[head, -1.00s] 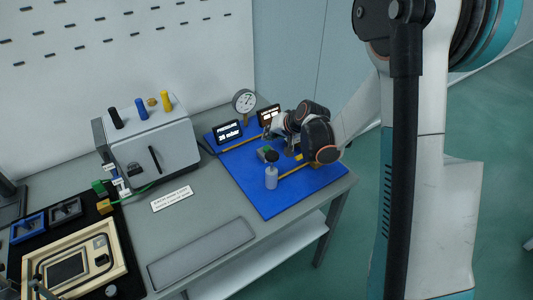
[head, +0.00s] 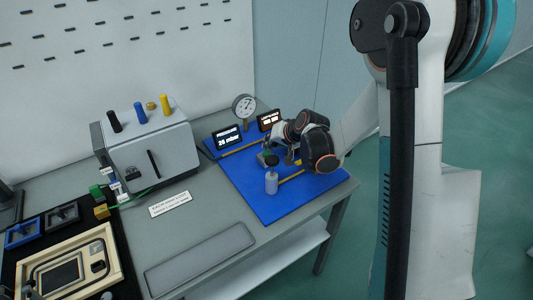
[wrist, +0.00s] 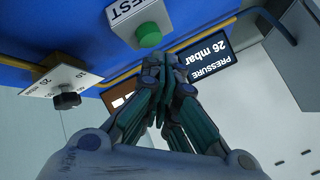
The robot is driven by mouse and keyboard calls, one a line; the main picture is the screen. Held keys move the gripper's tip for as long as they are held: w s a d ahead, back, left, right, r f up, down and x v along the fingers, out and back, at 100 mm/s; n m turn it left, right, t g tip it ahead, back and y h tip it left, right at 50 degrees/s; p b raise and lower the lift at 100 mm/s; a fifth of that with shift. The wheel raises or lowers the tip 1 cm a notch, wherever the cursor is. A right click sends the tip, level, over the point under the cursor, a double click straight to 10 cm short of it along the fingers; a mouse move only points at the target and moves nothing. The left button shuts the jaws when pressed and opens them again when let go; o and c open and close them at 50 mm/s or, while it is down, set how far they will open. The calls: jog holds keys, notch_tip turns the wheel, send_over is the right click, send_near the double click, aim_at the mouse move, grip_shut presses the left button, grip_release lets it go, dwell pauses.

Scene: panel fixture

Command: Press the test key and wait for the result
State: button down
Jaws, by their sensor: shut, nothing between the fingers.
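In the head view my gripper (head: 281,146) is over the blue panel (head: 265,208) and partly hides the key area. A pressure display (head: 227,137) reads 26 mbar, and it also shows upside down in the wrist view (wrist: 207,56). A second display (head: 269,120) is too small to read.
A dial gauge (head: 244,106) stands behind the displays. A black knob (wrist: 67,100) sits on a scale plate near the key. A grey cylinder (head: 271,183) stands on the panel. A grey box (head: 155,150) with coloured posts is to the left.

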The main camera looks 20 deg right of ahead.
aim_at(269, 152)
jog(key=shift+f, duration=0.1)
dwell(0.6)
jog(key=shift+f+b, duration=0.3)
jog(key=shift+b, duration=0.15)
jog(key=shift+f+b, duration=0.45)
jog(key=shift+f, duration=0.05)
dwell(0.5)
jog(key=shift+r, duration=0.2)
jog(key=shift+r+p, duration=0.6)
jog(key=shift+r, duration=0.15)
jog(key=shift+r+p, duration=1.6)
jog(key=shift+r, duration=0.85)
